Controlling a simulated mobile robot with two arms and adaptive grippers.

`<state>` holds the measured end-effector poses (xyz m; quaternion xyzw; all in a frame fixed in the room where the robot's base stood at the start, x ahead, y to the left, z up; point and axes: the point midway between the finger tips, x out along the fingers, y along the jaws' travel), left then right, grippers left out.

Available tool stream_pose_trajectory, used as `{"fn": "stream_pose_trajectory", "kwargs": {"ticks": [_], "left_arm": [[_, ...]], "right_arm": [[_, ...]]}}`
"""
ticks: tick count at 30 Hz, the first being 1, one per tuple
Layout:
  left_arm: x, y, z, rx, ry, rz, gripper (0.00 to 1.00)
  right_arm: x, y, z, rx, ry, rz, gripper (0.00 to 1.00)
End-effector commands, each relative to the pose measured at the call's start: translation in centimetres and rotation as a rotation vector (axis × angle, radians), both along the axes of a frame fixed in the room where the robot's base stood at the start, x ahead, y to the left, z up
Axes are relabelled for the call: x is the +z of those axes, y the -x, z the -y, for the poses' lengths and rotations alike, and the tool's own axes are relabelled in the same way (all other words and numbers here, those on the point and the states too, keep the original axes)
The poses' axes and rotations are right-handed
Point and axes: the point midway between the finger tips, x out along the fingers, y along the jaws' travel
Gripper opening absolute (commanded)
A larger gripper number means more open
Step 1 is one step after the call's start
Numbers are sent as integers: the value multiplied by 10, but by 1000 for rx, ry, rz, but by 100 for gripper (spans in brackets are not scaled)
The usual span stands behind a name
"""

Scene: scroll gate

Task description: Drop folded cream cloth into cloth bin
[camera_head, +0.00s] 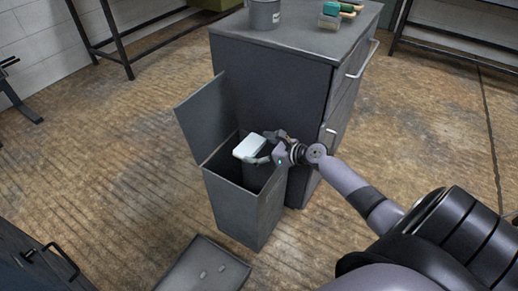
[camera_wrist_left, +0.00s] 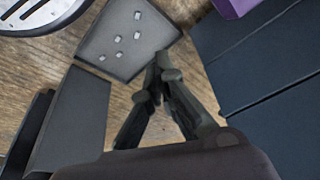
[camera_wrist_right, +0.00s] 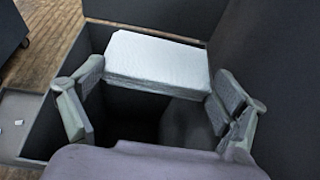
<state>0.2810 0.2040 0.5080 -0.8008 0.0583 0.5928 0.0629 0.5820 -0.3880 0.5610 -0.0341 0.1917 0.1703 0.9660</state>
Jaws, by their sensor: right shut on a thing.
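The folded cream cloth (camera_head: 249,147) looks like a pale, thick white block. My right gripper (camera_head: 266,147) is shut on it, and it is held at the open mouth of the grey cloth bin (camera_head: 232,207). In the right wrist view the cloth (camera_wrist_right: 157,58) spans between the two fingers (camera_wrist_right: 155,90), with the dark inside of the bin below. The bin's lid (camera_head: 203,114) stands open on the left. My left gripper (camera_wrist_left: 158,78) shows only in its wrist view, with its fingertips together and nothing between them.
A grey cabinet (camera_head: 268,82) stands right behind the bin, with a grey can (camera_head: 264,14) and brushes (camera_head: 335,14) on top. A flat grey tray (camera_head: 205,268) with small pale pieces lies on the floor in front.

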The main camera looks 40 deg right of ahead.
Motion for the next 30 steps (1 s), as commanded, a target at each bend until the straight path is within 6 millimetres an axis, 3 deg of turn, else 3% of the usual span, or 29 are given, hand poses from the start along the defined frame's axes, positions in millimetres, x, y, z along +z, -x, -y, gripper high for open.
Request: {"fn": "stream_pose_trajectory", "kwargs": {"ticks": [1,5,18,30], "left_arm": [[1,2,-1,0,1,9,0],[20,10,-2,2,1,20,0],[32,-51,17,-22,59,302,0],[41,-70,23,-28,82,402,0]], "right_arm": [[-11,0,0,0,1,-1,61],[-22,0,0,0,0,0,61],[-33,0,0,0,-1,0,61],[-36,0,0,0,-1,0,61]]}}
